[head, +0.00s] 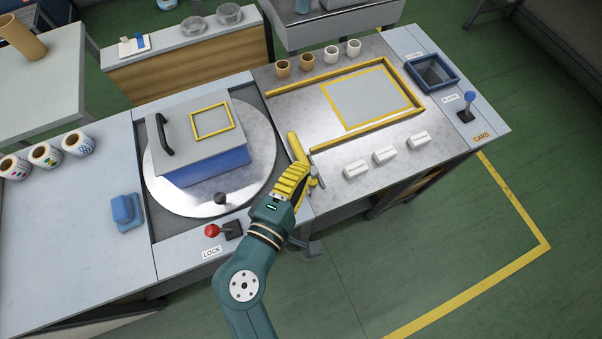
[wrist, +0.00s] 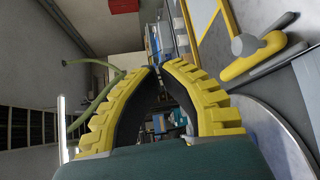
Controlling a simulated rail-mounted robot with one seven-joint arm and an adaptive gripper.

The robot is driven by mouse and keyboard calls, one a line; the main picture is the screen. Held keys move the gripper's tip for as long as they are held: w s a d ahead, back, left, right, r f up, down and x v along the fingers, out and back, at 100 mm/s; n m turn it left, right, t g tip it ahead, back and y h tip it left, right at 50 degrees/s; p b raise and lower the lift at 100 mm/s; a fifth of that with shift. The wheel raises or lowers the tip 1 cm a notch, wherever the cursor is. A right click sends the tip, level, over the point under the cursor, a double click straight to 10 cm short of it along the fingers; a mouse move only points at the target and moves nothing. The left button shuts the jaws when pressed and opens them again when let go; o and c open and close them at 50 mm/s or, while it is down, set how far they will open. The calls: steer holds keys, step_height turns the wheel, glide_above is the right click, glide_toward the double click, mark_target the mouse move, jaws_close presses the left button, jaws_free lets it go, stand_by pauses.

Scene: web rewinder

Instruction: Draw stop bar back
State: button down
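A short yellow bar (head: 296,146) lies at the seam between the round turntable and the right-hand worktop. I take it to be the stop bar. The wrist view shows a yellow bar with a grey round knob (wrist: 258,50) to the right of my fingers, apart from them. My gripper (head: 302,169) is just in front of the bar's near end in the head view. In the wrist view the yellow fingertips (wrist: 160,67) nearly meet, with nothing seen held between them. Whether the gripper touches the bar is unclear. A small grey piece (head: 318,182) shows beside the fingers.
A blue box with a grey lid (head: 207,138) and black handle stands on the turntable (head: 165,198). Several white blocks (head: 385,154) line the right worktop's front edge. Yellow rails (head: 350,73) frame its middle.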

steer(key=shift+n+y, duration=0.6)
steer(key=shift+n, duration=0.2)
steer(key=a+f+b, duration=0.1)
steer(key=f, duration=0.2)
steer(key=s+a+f+b, duration=0.1)
steer(key=f+b, duration=0.1)
steer(key=f, duration=0.2)
steer(key=a+f+b, duration=0.1)
steer(key=f+b, duration=0.1)
steer(key=f, duration=0.1)
steer(key=shift+s+f, duration=0.35)
steer(key=shift+a+f+b, duration=0.25)
steer(key=shift+a+b, duration=0.05)
steer(key=shift+b, duration=0.1)
steer(key=shift+r, duration=0.1)
steer(key=b, duration=0.3)
glide_toward(302, 153)
steer(key=w+d, duration=0.1)
steer(key=w+d+r, duration=0.1)
steer(key=w+d, duration=0.1)
steer(key=shift+w+d, duration=0.15)
steer(key=shift+w, duration=0.4)
